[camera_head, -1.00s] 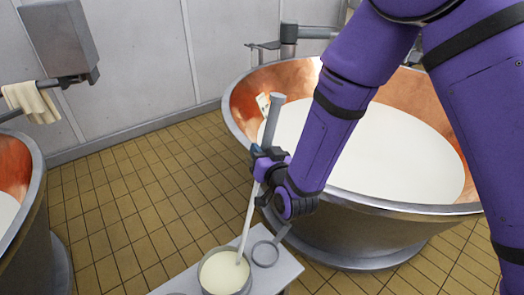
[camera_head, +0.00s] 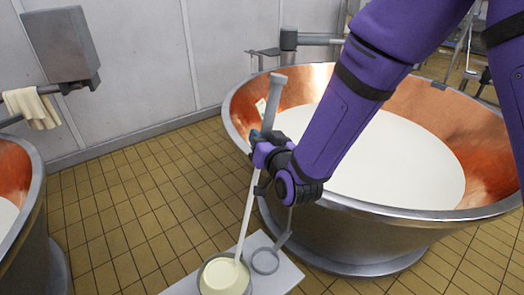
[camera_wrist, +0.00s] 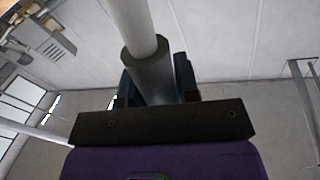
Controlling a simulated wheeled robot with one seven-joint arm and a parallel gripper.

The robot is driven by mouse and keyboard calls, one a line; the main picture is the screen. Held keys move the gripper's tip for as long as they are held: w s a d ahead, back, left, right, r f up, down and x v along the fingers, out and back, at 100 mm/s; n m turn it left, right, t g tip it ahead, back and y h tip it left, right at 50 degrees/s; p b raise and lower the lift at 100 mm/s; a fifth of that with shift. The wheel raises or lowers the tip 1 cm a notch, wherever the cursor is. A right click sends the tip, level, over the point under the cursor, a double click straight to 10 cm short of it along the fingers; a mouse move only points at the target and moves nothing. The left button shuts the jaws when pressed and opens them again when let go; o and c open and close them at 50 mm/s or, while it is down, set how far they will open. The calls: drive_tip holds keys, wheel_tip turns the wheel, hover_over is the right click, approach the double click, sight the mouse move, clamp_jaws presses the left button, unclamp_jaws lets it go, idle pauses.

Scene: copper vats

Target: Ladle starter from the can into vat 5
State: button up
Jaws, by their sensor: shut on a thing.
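My gripper (camera_head: 262,152) is shut around the grey upper part of a long ladle (camera_head: 248,212). The ladle leans slightly, its top to the right. Its lower end goes into the can (camera_head: 203,281), which holds pale cream starter (camera_head: 221,277); the bowl is hidden. The wrist view shows the ladle handle (camera_wrist: 150,72) between the fingers of my gripper (camera_wrist: 157,92). A large copper-lined vat (camera_head: 375,228) full of white liquid (camera_head: 395,160) stands behind and right of the gripper. A small tag (camera_head: 261,106) is on its inner wall, unreadable.
The can stands on a small grey stand (camera_head: 285,280) beside a flat grey ring with a handle (camera_head: 265,262). Another copper vat (camera_head: 40,225) is at the left edge. A cloth (camera_head: 32,108) hangs above it. Tiled floor between the vats is free.

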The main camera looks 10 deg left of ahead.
wheel_tip(320, 180, up, 10)
drive_tip(key=shift+r, duration=0.1)
idle(0.4)
drive_tip(key=s+r, duration=0.3)
drive_tip(key=s, duration=2.7)
